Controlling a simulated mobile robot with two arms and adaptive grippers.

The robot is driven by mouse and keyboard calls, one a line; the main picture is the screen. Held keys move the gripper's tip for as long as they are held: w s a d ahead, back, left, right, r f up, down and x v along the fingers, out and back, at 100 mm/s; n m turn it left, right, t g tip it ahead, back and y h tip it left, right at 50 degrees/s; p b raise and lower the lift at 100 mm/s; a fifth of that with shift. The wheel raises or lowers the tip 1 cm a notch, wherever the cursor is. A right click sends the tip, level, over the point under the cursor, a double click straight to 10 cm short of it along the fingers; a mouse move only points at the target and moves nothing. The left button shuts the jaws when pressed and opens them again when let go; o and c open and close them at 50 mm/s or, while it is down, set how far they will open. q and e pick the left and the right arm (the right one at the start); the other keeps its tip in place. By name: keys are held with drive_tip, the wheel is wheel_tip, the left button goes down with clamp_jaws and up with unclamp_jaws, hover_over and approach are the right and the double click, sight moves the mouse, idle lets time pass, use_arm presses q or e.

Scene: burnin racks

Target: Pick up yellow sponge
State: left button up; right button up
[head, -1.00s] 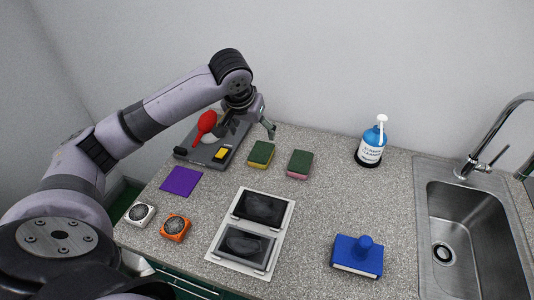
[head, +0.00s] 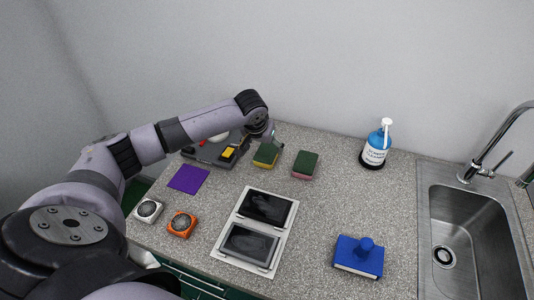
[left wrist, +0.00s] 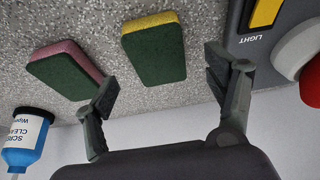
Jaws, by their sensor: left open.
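The yellow sponge (head: 265,155) has a green scouring top and lies on the speckled counter, beside the grey device. In the left wrist view the yellow sponge (left wrist: 155,50) shows its green face and a yellow edge, lying beyond and between the two spread fingers. My left gripper (head: 272,141) is at the back edge of the sponge in the head view. In the left wrist view my left gripper (left wrist: 165,95) is open and empty, its fingers apart from the sponge. My right gripper is not in view.
A pink sponge (head: 305,165) with a green top lies just right of the yellow one. The grey device (head: 207,153) is on its left.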

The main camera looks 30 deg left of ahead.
sight(267, 152)
use_arm(q)
drive_tip(key=p+x, duration=0.1)
drive_tip(key=x, duration=0.2)
drive_tip(key=shift+w+f, duration=0.15)
drive_tip(key=shift+w, duration=0.1)
drive_tip(key=shift+w+f, duration=0.1)
drive_tip(key=shift+f, duration=0.25)
drive_tip(key=shift+f, duration=0.2)
drive_tip(key=shift+c, duration=0.4)
drive_tip(key=shift+c, duration=0.7)
drive_tip(key=c, duration=0.6)
